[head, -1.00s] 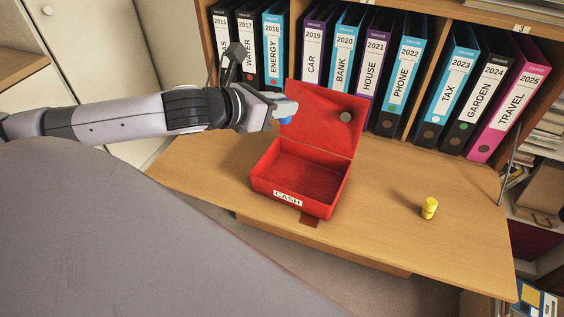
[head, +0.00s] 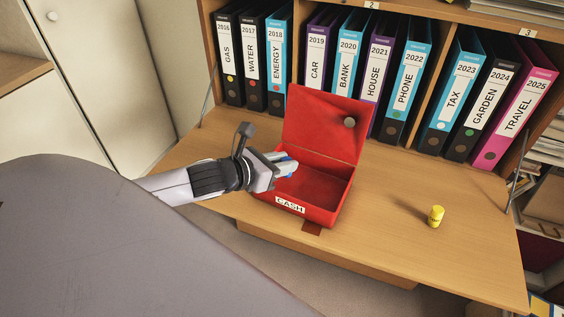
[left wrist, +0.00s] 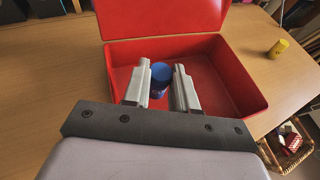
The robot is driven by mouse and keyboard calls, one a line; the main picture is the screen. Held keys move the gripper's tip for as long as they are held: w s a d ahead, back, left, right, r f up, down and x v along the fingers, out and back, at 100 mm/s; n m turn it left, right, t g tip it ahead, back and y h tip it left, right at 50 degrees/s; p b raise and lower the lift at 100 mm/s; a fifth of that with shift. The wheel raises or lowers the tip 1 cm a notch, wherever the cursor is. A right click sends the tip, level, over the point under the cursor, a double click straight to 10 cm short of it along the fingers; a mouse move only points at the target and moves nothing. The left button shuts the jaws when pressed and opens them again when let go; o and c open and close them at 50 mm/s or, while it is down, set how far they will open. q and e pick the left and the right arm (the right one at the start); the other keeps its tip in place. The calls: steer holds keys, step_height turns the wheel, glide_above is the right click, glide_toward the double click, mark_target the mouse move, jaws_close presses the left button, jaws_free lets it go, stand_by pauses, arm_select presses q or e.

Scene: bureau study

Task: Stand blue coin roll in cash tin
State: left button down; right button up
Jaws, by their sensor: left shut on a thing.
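The red cash tin (head: 331,206) stands on the desk with its lid open and leaning back; it also shows in the left wrist view (left wrist: 240,85). My left gripper (head: 288,164) is at the tin's left side, over its inside. In the left wrist view the gripper (left wrist: 163,88) has the blue coin roll (left wrist: 162,74) between its fingers, shut on it. The roll looks upright, with its top end showing. The fingers and tin wall hide most of it in the head view, and I cannot tell if it touches the tin floor. My right gripper is not in view.
A yellow coin roll (head: 435,217) stands on the desk (head: 390,240) to the right of the tin. Ring binders (head: 404,90) line the shelf behind the tin's open lid. The desk's right part is mostly clear.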

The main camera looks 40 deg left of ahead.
arm_select(q)
steer(key=shift+f, duration=0.3)
steer(key=shift+f+b, duration=0.2)
steer(key=shift+b, duration=0.1)
steer(key=c, duration=0.9)
jaws_free()
steer(key=shift+r+p, duration=0.3)
steer(key=shift+r, duration=0.2)
steer(key=p+v, duration=0.1)
steer(key=v, duration=1.1)
